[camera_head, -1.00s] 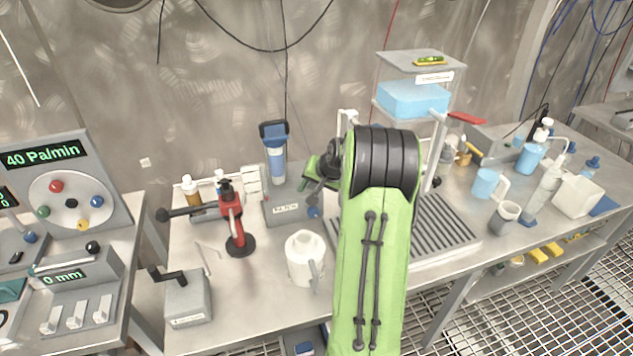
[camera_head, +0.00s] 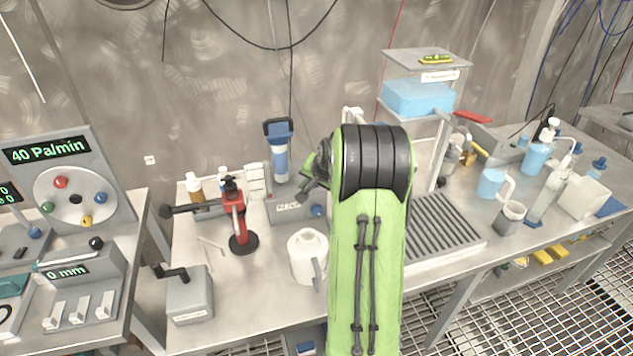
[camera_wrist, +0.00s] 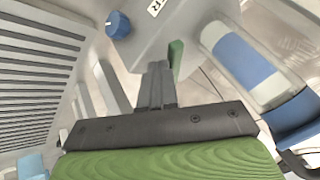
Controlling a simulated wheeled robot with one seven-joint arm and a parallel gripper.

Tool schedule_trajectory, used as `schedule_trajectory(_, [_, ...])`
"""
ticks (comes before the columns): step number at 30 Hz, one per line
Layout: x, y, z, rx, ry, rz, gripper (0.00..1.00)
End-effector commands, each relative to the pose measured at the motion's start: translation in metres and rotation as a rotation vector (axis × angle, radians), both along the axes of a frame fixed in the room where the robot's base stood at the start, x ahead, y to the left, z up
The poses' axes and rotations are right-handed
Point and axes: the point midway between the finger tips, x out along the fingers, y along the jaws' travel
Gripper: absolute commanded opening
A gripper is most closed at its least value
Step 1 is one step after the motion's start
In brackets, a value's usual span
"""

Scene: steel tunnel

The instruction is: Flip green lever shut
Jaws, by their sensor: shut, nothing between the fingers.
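The green lever (camera_wrist: 176,60) shows in the wrist view as a short upright strip at the edge of a grey box (camera_wrist: 150,38). My gripper (camera_wrist: 157,68) is shut and empty, with its fingertips just left of the lever in that view. I cannot tell whether they touch it. The same grey box (camera_head: 285,207) stands at the back of the bench in the head view, behind the white jug. My arm hides part of that area, and I cannot make out the lever there.
A blue knob (camera_wrist: 118,25) is on the box. A blue-capped filter cartridge (camera_head: 280,160) rises behind the box. A white jug (camera_head: 307,255) and a red clamp stand (camera_head: 238,220) are in front and left. A ribbed drain tray (camera_head: 440,228) lies to the right.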

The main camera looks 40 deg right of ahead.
Motion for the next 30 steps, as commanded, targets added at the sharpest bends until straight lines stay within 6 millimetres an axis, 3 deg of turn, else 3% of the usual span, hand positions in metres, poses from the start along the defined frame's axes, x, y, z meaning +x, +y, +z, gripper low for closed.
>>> schedule_trajectory(13, [0.021, 0.017, 0.000, -0.001, -0.002, -0.362, 0.00])
schedule_trajectory(30, [0.043, 0.022, 0.000, 0.001, 0.000, -0.753, 0.00])
